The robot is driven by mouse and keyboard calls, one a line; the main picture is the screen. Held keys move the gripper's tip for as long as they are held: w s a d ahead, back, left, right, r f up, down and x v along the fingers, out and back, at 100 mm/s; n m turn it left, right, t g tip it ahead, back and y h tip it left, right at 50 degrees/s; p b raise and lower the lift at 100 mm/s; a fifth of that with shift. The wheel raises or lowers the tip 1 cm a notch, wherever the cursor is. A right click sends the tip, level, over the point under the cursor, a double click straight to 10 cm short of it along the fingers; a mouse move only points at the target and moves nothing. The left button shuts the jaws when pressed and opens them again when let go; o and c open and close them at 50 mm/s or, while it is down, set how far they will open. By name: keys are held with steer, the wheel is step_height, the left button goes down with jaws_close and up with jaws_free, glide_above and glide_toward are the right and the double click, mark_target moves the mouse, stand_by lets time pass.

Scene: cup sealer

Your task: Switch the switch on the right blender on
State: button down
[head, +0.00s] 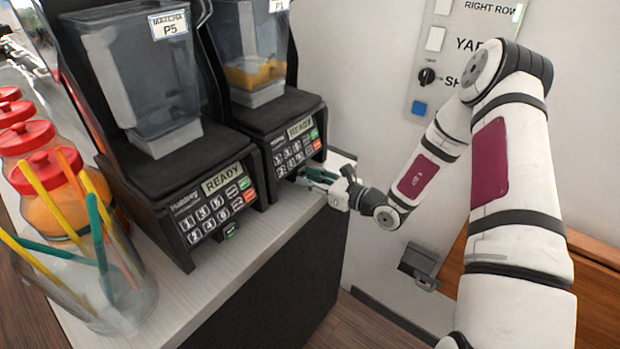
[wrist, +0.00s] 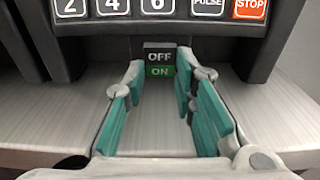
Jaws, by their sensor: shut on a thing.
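The right blender (head: 292,118) has a black base, a READY display and a keypad, with a clear jar on top holding something orange. Its switch (wrist: 160,58) sits low on the front under the keypad in the wrist view, with a dark OFF half above a green ON half.
The left blender (head: 165,185) stands beside it, with its own small switch (head: 231,230) below the keypad. Jars with red lids (head: 45,155) and a clear cup of colored straws (head: 110,300) stand at the left. A wall panel (head: 430,60) is behind my arm. Bare counter (head: 215,280) lies in front.

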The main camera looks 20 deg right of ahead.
steer(key=c, duration=1.3)
jaws_free()
steer(key=v, duration=1.2)
